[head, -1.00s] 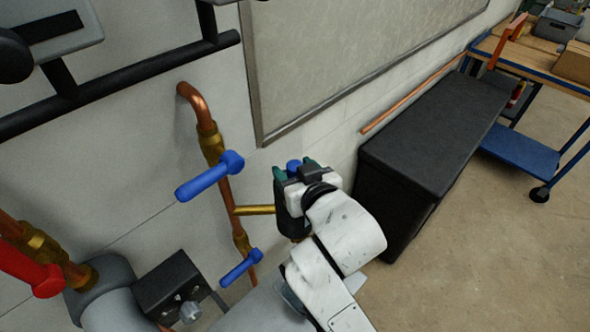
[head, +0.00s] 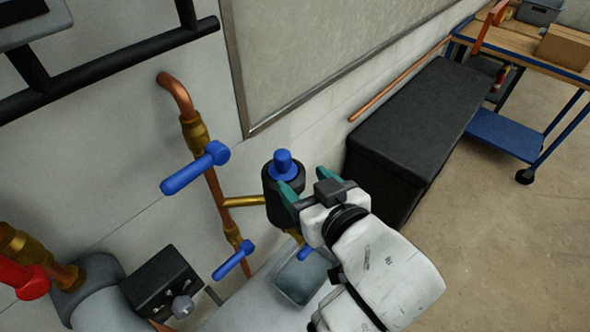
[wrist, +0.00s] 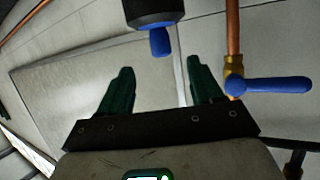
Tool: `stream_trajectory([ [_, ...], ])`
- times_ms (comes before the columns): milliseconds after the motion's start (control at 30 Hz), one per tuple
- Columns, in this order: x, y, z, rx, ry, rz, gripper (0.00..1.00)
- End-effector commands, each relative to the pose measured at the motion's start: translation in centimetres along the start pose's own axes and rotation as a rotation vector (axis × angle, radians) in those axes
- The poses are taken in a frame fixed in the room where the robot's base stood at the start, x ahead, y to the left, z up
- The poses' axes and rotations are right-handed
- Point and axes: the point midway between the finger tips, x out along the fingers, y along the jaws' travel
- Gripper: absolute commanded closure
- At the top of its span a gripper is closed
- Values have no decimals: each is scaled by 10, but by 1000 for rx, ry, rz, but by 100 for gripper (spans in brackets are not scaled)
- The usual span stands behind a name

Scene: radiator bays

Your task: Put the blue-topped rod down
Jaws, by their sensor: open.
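The blue top of the rod (head: 283,163) stands up out of a black cylinder (head: 284,190) beside the wall pipe. The rest of the rod is hidden, and I cannot tell how deep it sits. My gripper (head: 306,183) is open, just right of the black cylinder, with its teal fingers apart and nothing between them. In the wrist view the blue top (wrist: 160,42) and the black cylinder (wrist: 154,12) show beyond the two open fingertips (wrist: 160,72), clear of them.
A brass branch (head: 243,201) joins the black cylinder to a copper pipe with blue levers (head: 195,168). A grey open container (head: 301,278) stands below. A black box (head: 420,125) stands behind to the right; floor is free at right.

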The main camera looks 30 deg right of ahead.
Motion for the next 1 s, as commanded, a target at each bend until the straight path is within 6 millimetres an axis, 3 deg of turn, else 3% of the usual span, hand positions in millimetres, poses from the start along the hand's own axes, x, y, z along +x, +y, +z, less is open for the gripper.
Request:
stream_trajectory([
  [133,-12,0,-2,-1,0,0,35],
  [400,-15,0,-1,1,0,0,35],
  [500,-12,9,14,-9,-49,20,35],
  [567,-7,21,36,-21,-128,45,35],
  [667,-5,52,98,-46,-343,93,35],
  [733,-13,73,149,-58,-524,112,35],
  [800,-28,88,197,-58,-701,109,35],
  [900,-55,100,252,-45,-913,78,35],
  [1000,-78,102,286,-28,-1051,36,35],
])
